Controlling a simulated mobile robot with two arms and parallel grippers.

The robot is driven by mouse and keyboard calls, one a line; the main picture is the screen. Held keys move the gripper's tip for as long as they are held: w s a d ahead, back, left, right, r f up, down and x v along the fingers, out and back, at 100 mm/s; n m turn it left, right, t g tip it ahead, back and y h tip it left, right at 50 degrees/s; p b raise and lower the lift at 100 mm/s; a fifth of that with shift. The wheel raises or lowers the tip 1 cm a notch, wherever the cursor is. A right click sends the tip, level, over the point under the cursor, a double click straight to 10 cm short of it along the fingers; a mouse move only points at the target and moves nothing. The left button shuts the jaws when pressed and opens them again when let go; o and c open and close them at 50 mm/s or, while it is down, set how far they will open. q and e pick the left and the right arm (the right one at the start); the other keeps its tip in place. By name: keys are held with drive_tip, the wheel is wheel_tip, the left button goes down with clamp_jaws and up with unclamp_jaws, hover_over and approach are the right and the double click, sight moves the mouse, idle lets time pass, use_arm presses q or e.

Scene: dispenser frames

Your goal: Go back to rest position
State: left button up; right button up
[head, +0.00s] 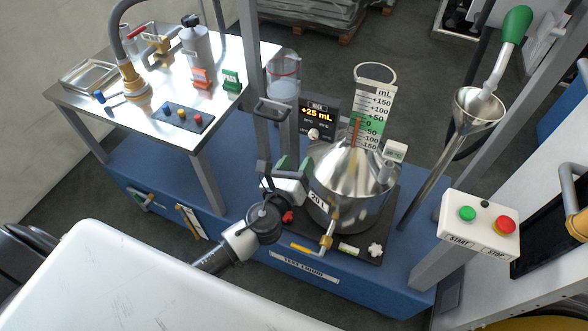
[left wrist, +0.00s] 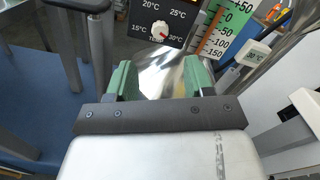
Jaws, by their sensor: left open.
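My left gripper (head: 294,167) is at the left side of the shiny metal vessel marked 20 L (head: 345,190). Its two green fingers stand apart with nothing between them in the left wrist view (left wrist: 159,80). Behind the fingers the left wrist view shows the metal vessel (left wrist: 158,60), the dial panel (left wrist: 160,28) and the mL scale (left wrist: 218,35). I cannot tell whether a finger touches the vessel. My right gripper is in neither view.
A dark base with a brass tap (head: 327,242) sits under the vessel on the blue bench. A +25 mL display (head: 317,112) and a glass cylinder (head: 284,80) stand behind. A funnel (head: 478,108) and a START/STOP box (head: 480,224) are at right, a steel table (head: 215,92) at left.

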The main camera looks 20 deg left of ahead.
use_arm(q)
drive_tip(key=shift+s, duration=0.8)
